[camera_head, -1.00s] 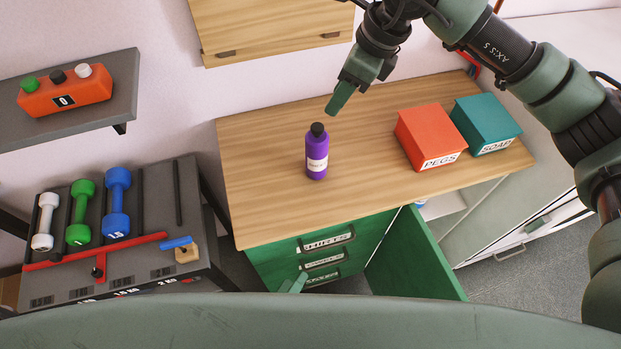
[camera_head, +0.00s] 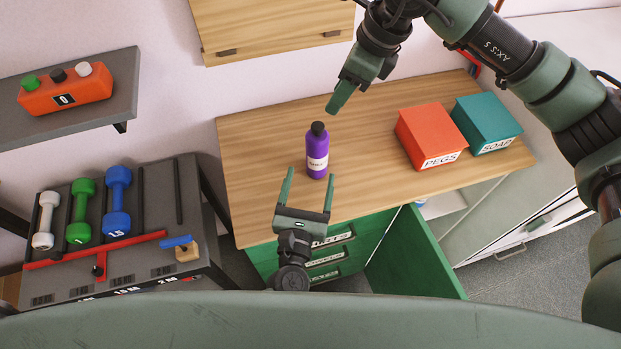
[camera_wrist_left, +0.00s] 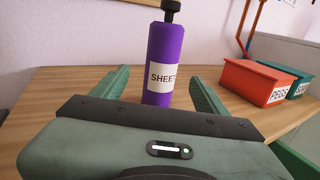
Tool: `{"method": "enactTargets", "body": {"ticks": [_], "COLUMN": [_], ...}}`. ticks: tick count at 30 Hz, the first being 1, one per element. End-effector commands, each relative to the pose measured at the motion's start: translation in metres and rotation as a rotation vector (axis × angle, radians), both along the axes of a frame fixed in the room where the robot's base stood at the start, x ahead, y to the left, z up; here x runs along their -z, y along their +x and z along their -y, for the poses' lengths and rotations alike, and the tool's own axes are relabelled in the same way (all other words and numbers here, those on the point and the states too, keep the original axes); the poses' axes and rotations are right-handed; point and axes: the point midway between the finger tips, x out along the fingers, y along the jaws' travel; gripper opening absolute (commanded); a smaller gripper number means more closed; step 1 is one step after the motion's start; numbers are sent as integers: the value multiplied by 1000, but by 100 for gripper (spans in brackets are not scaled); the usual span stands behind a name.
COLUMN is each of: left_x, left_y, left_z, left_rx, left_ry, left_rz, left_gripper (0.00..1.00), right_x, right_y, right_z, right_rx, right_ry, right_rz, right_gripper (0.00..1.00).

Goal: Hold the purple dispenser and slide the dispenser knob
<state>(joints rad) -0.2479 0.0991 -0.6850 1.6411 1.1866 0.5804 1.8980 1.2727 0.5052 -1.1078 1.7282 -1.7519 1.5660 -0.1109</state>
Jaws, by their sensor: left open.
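The purple dispenser (camera_head: 317,152) stands upright on the wooden counter, with a white label and a black knob (camera_head: 318,128) on top. In the left wrist view the dispenser (camera_wrist_left: 166,60) stands ahead, between the lines of the two fingers, its label reading "SHEET" in part. My left gripper (camera_head: 310,172) is open and empty, just in front of the dispenser and not touching it. My right gripper (camera_head: 340,98) is above the counter, behind and to the right of the dispenser; its fingers overlap in view, so its opening does not show.
A red PEGS box (camera_head: 428,130) and a teal SOAP box (camera_head: 485,122) stand on the counter's right. A green cabinet door (camera_head: 415,255) hangs open below the counter. A dumbbell rack (camera_head: 140,265) is at left. The counter (camera_head: 262,160) left of the dispenser is clear.

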Motion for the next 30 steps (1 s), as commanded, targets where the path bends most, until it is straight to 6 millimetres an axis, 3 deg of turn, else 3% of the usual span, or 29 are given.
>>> {"method": "enactTargets", "body": {"ticks": [18, 29, 30], "left_x": [-1, -1, -1], "left_y": [74, 80, 80], "left_z": [14, 15, 15], "left_rx": [10, 10, 10], "left_ry": [-23, -23, -23], "left_rz": [-12, -12, -12], "left_gripper": [74, 74, 68], "right_x": [0, 0, 0], "right_y": [0, 0, 0], "right_z": [0, 0, 0], "right_rx": [0, 0, 0], "right_ry": [0, 0, 0], "right_rz": [0, 0, 0], "right_gripper": [36, 36, 36]}}
